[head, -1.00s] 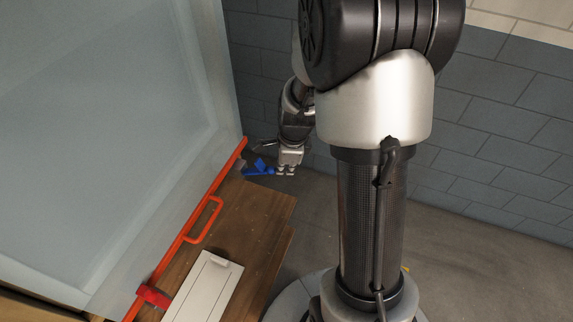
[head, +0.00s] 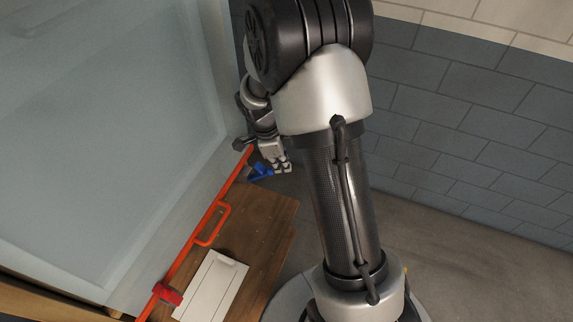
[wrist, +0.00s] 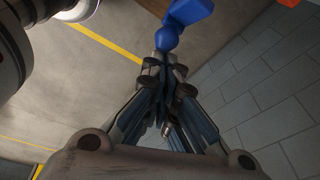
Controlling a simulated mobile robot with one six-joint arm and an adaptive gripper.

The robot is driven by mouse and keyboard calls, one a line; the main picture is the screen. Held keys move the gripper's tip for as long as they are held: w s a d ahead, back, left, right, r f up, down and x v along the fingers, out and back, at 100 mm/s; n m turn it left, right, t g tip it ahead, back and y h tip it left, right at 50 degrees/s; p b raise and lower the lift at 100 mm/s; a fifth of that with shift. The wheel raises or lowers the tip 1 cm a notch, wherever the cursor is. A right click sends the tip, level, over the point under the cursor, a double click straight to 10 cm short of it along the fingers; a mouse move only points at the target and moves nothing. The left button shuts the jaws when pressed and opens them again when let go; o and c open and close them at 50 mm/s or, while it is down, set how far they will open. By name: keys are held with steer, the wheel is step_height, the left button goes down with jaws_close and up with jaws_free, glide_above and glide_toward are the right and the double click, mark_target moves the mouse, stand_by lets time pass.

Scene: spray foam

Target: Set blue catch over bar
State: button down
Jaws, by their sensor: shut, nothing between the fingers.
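The blue catch (head: 260,171) is at the far end of the orange-red bar (head: 208,217), which runs along the lower edge of a large glassy panel. The catch appears apart from the bar, but I cannot tell for sure. My gripper (head: 283,168) is shut and empty, at the right side of the catch. In the wrist view the catch (wrist: 184,22) is just beyond the closed fingertips (wrist: 168,62). The fingertips are very near or touching its rounded end; I cannot tell which.
An orange handle (head: 217,226) sticks out from the bar. A red catch (head: 168,295) sits at the bar's near end. A white panel (head: 212,286) lies on the wooden surface (head: 255,222). A tiled wall (head: 470,130) stands behind, with open floor on the right.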

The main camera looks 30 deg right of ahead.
steer(key=shift+g+h, duration=0.6)
steer(key=shift+g, duration=0.3)
steer(key=w+a+r, duration=0.1)
steer(key=w+a, duration=0.1)
steer(key=w+a+r+b, duration=0.1)
steer(key=w+r, duration=0.1)
steer(key=shift+w+a+r, duration=0.1)
steer(key=shift+w+a, duration=0.2)
steer(key=shift+a, duration=0.05)
steer(key=shift+s+d+r, duration=0.1)
steer(key=shift+r, duration=0.05)
steer(key=shift+r, duration=0.7)
steer(key=s+d+r, duration=0.1)
steer(key=d+r, duration=0.1)
steer(key=d, duration=0.2)
steer(key=w+a+r+p, duration=0.1)
steer(key=w+a+r, duration=0.2)
steer(key=a+r, duration=0.2)
steer(key=shift+p+v, duration=0.35)
steer(key=shift+v, duration=0.75)
